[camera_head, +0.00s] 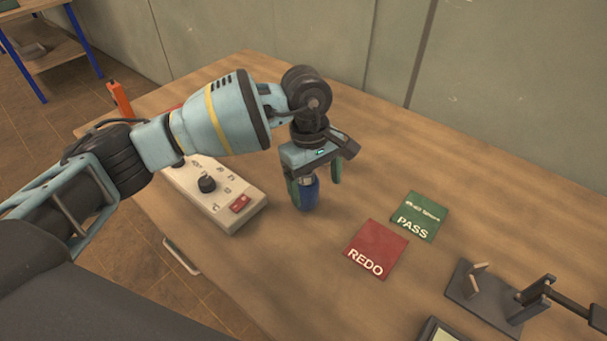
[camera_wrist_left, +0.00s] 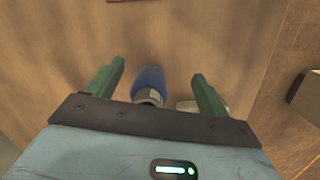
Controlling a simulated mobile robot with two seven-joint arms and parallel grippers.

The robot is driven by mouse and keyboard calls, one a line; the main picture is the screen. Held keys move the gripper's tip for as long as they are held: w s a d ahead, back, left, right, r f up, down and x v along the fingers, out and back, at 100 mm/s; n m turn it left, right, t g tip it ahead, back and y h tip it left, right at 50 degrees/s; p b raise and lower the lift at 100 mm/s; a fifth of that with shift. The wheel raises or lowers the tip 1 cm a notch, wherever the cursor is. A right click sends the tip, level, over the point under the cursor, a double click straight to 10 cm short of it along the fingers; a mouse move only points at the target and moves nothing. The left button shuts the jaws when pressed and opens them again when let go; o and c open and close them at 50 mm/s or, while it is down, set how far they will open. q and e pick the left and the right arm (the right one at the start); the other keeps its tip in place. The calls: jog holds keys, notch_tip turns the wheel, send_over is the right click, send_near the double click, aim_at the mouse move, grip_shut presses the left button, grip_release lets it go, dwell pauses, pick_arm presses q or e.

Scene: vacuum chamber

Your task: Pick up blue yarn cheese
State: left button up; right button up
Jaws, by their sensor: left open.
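The blue yarn cheese (camera_head: 308,194) stands upright on the wooden table (camera_head: 300,262) below my left gripper (camera_head: 315,184). It is a small blue cylinder with a pale metallic-looking upper end. In the left wrist view the blue yarn cheese (camera_wrist_left: 150,80) lies between the two green fingers of my left gripper (camera_wrist_left: 158,72), nearer the left finger. The fingers are open, with a visible gap on each side of it. In the head view part of the cheese is hidden behind the gripper. My right gripper is not in view.
A red REDO card (camera_head: 376,249) and green PASS card (camera_head: 419,216) lie to the right. A dark fixture (camera_head: 484,300) stands at lower right. An orange object (camera_head: 119,99) is at far left.

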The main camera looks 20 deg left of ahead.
aim_at(306, 182)
pick_arm(q)
jog(key=w+a+r+y, duration=0.1)
jog(key=w+a+r, duration=0.1)
jog(key=w+a, duration=0.1)
jog(key=shift+t+y, duration=0.3)
jog(key=shift+t, duration=0.1)
jog(key=shift+w+a+f+p, duration=0.1)
jog(key=shift+f+p, duration=0.05)
jog(key=shift+f, duration=1.75)
jog(key=shift+w+a+f+p, duration=0.1)
jog(key=shift+f+p, duration=0.05)
jog(key=shift+f, duration=1.75)
jog(key=c, duration=1.1)
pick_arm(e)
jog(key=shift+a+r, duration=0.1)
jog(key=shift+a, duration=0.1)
pick_arm(q)
jog(key=shift+r, duration=0.45)
jog(key=s+a+r, duration=0.2)
jog(key=s, duration=0.5)
jog(key=s+a+r, duration=0.2)
jog(key=s, duration=0.6)
jog(key=shift+s+a+b, duration=0.2)
jog(key=shift+a+b, duration=0.1)
jog(key=shift+b, duration=0.15)
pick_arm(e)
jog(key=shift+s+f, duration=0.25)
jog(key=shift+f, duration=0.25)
